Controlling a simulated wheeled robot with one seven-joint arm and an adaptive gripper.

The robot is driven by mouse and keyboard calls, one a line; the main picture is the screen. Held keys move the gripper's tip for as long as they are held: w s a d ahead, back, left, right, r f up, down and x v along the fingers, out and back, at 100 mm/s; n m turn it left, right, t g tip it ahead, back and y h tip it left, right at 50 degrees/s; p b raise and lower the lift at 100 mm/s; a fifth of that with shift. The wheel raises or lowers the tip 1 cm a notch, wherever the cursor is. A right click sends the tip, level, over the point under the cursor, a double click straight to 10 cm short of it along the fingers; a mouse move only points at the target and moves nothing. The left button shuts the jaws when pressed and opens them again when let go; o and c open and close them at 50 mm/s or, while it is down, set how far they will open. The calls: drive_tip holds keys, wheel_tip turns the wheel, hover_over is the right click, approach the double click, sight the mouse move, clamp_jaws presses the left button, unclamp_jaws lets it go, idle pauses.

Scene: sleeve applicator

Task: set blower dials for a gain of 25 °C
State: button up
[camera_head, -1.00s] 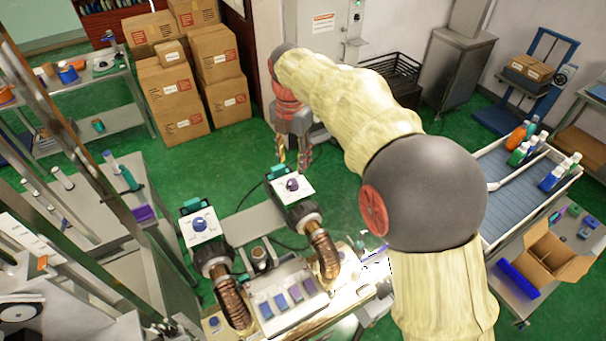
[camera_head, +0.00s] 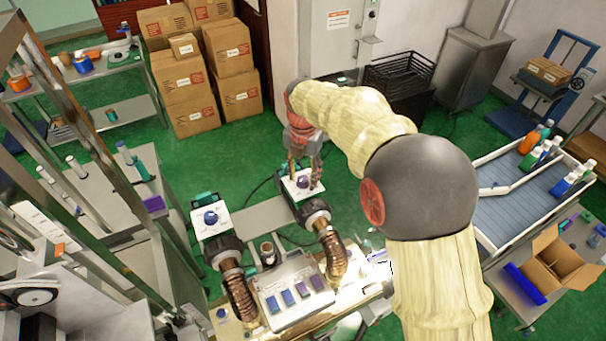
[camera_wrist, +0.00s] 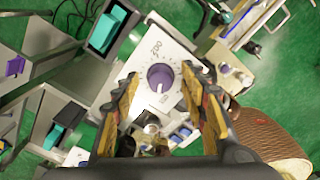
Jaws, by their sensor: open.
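Two blowers with white dial plates stand at the middle of the head view. The right blower's purple dial (camera_head: 303,182) sits on its white plate (camera_head: 291,188). My gripper (camera_head: 304,184) is open over the right blower's plate. In the wrist view the purple dial (camera_wrist: 160,77) has a white pointer line toward the bottom and printed numbers around it. My open fingers (camera_wrist: 160,100) lie either side of it; whether they touch it I cannot tell.
A metal frame (camera_head: 80,120) stands at the left. Cardboard boxes (camera_head: 186,95) are stacked behind. Green floor (camera_head: 250,145) is open beyond the blowers.

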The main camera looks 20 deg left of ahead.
drive_tip(key=c, duration=0.3)
drive_tip(key=c, duration=0.8)
clamp_jaws()
